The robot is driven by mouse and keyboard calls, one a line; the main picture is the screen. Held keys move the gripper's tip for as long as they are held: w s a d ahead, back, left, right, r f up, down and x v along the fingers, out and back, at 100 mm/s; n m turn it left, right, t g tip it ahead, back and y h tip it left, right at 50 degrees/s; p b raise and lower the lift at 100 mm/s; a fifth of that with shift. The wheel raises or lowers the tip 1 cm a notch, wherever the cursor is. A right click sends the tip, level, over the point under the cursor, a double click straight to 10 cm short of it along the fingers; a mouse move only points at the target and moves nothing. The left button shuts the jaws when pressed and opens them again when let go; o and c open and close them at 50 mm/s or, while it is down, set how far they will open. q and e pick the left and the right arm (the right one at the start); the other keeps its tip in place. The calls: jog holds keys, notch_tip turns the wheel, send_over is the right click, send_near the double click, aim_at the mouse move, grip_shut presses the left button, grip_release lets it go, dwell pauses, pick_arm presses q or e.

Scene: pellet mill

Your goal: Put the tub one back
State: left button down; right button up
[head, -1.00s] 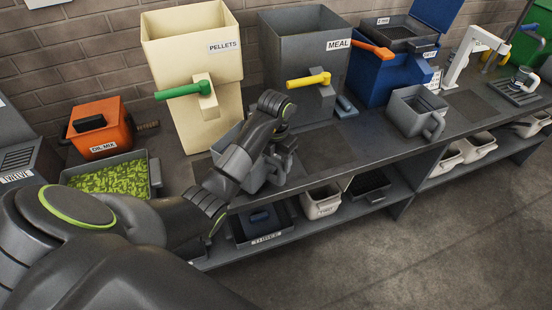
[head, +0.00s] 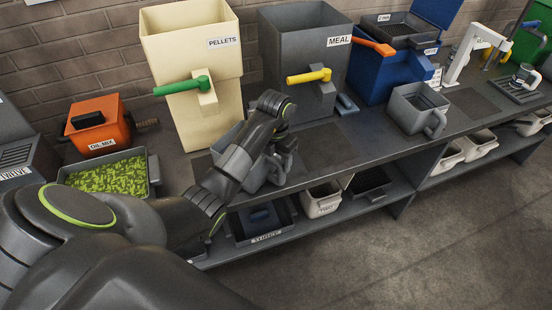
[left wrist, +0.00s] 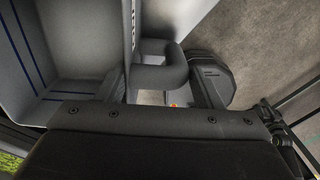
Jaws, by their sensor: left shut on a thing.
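A grey tub (head: 228,138) is at the front of the bench, below the cream PELLETS hopper (head: 196,105). My left arm hides much of it, and I cannot tell whether it rests on the bench. In the left wrist view its inside (left wrist: 70,45) shows blue lines on the wall and looks empty where visible. My left gripper (head: 282,155) is shut on the tub's handle (left wrist: 160,72). A second grey tub (head: 410,113) with a handle stands farther right on the bench. My right gripper is out of view.
The grey MEAL hopper (head: 303,55) stands right of the cream one. A dark mat (head: 335,146) on the bench is clear. An orange OIL MIX box (head: 98,124) and a tray of green pellets (head: 152,170) are at left. A white bin (head: 322,200) is on the lower shelf.

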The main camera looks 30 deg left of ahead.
pick_arm(q)
jog(key=shift+f, duration=0.15)
grip_release()
dwell(0.5)
dwell(0.4)
jog(key=shift+r+p, duration=0.45)
jog(key=shift+r, duration=0.35)
jog(key=shift+r+p, duration=2.85)
jog(key=shift+r, duration=0.9)
